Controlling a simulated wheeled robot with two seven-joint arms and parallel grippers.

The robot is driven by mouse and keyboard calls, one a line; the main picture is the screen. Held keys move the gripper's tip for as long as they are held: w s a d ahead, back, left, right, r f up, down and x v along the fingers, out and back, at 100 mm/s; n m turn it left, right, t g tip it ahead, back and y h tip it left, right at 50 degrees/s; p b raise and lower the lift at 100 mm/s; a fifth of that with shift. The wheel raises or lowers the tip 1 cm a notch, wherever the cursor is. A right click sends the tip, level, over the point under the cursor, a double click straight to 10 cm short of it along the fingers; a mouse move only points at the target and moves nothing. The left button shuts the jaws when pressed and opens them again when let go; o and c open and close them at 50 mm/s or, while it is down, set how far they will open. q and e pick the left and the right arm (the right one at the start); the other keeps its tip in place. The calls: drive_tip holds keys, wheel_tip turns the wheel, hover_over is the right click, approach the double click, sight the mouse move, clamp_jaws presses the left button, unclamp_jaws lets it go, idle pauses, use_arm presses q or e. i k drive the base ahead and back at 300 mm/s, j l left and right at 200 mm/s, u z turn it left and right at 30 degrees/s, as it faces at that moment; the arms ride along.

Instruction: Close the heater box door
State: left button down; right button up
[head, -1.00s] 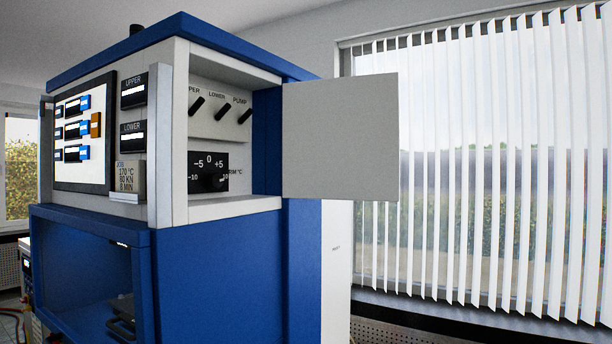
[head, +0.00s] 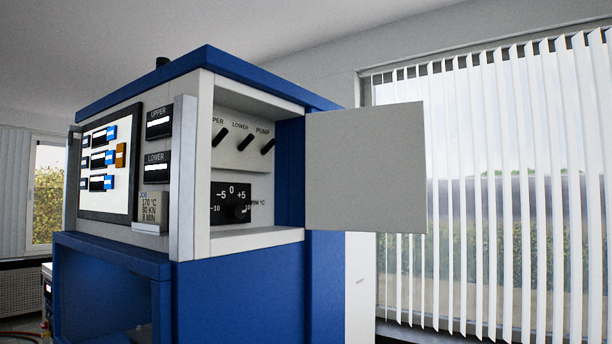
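The heater box (head: 202,165) is a recessed compartment in the upper part of a blue and light grey press cabinet, in the middle of the head view. Inside it are several black switches (head: 244,140) and a dial (head: 238,212) with a scale. Its door (head: 366,168) is a flat grey panel on the right side of the opening. The door stands open, swung out to the right, and the inside is exposed. Neither of my grippers shows in the view.
The cabinet's left face carries a control panel (head: 112,160) with displays and buttons. Below is a blue open bay (head: 105,290). A window with white vertical blinds (head: 500,190) fills the right side behind the door. Another window (head: 46,195) is at the far left.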

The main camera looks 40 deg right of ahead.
sight(366, 167)
drive_tip(key=l+u, duration=0.5)
drive_tip(key=l, duration=0.2)
drive_tip(key=l+u, duration=0.45)
drive_tip(key=l, duration=0.3)
drive_tip(key=k+l+u, duration=0.1)
drive_tip(key=l, duration=0.3)
drive_tip(key=k+l, duration=0.1)
drive_tip(key=l, duration=0.35)
drive_tip(key=k+l+u, duration=0.15)
drive_tip(key=l, duration=0.65)
drive_tip(key=k+l+u, duration=0.15)
drive_tip(key=l, duration=0.25)
drive_tip(key=k+l, duration=0.15)
drive_tip(key=l, duration=0.25)
drive_tip(key=k+l, duration=0.15)
drive_tip(key=l, duration=0.25)
drive_tip(key=k+l, duration=0.1)
drive_tip(key=l, duration=0.3)
drive_tip(key=k+l+z, duration=0.15)
drive_tip(key=k+l, duration=0.3)
